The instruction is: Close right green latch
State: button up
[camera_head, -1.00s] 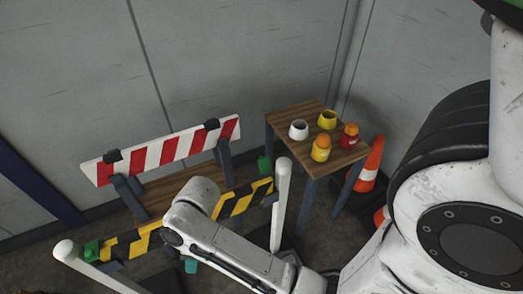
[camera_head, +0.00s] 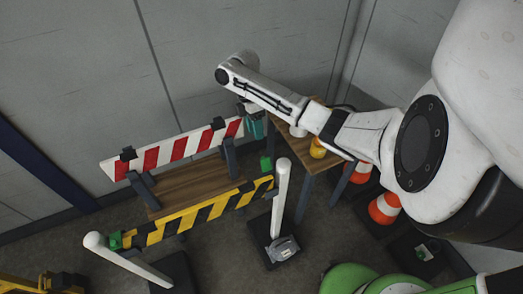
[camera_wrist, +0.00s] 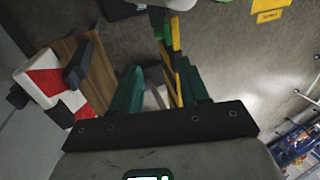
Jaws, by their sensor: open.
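The right green latch (camera_head: 266,164) sticks up at the right end of the yellow-and-black barrier board (camera_head: 200,212), near the right white post (camera_head: 281,195). A second green latch (camera_head: 115,240) sits at the board's left end by the left white post. My gripper (camera_head: 256,127), with teal fingers, is open and empty, above and behind the right latch, close to the right end of the red-and-white board. In the wrist view my gripper (camera_wrist: 158,92) has its fingers apart, with the yellow-and-black board (camera_wrist: 172,65) running away beyond them. I cannot make out the right latch there.
The red-and-white board (camera_head: 170,150) and a wooden plank (camera_head: 195,185) stand behind the barrier. A wooden table (camera_head: 290,145) with a yellow jar (camera_head: 318,148) stands to the right, partly behind my arm. Orange cones (camera_head: 384,208) stand further right. The floor in front is partly clear.

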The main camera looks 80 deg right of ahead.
aim_at(262, 158)
jog(key=x, duration=1)
jog(key=shift+s+f, duration=0.3)
jog(key=shift+f, duration=0.05)
jog(key=shift+r, duration=0.1)
grip_shut()
